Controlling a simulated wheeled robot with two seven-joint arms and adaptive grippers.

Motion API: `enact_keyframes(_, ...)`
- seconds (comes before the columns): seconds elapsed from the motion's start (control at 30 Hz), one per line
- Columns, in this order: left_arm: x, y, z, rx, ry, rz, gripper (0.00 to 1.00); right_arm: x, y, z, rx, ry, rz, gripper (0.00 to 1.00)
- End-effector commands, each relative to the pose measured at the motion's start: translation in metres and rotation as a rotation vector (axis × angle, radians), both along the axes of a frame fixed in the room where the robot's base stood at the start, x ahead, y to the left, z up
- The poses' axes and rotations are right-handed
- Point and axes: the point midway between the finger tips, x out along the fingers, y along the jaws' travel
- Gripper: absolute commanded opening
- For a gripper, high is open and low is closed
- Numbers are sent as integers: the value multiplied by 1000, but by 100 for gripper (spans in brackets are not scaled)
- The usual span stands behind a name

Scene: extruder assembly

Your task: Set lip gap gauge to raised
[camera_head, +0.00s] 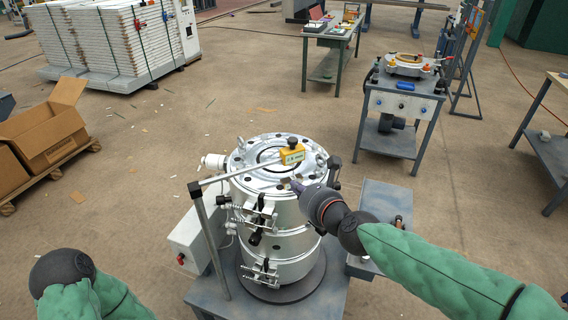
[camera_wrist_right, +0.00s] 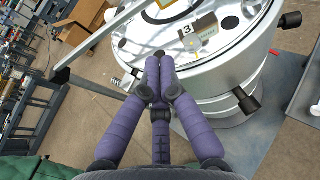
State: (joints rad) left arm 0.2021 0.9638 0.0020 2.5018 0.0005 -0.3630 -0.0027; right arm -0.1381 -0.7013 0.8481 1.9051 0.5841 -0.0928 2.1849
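The gauge appears to be the yellow block (camera_head: 293,155) with a black knob on top, at the end of a thin grey bar (camera_head: 240,172) from a post on the left. It sits over the silver extruder head (camera_head: 270,240); I cannot tell whether it touches the top face. In the right wrist view a yellow edge (camera_wrist_right: 168,12) shows at the top. My right gripper (camera_head: 296,184) is over the near right rim, just in front of the block. Its fingertips (camera_wrist_right: 158,62) are together with nothing visible between them. My left gripper is out of view.
The grey post (camera_head: 208,240) rises at the left of the extruder head. Clamps (camera_head: 258,215) stick out from its front side. A side cart (camera_head: 402,105), a green-legged table (camera_head: 332,62) and cardboard boxes (camera_head: 45,135) stand farther off. The floor between is mostly clear.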

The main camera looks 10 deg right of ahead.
Motion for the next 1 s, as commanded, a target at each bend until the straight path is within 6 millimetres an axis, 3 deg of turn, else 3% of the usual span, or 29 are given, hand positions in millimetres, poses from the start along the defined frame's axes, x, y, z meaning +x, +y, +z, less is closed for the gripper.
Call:
enact_keyframes(0.57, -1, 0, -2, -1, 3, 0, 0, 4, 1, 4, 25, -8, -9, 0)
enact_keyframes(1.0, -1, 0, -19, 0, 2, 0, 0, 62, 14, -19, 24, -6, -8, 0)
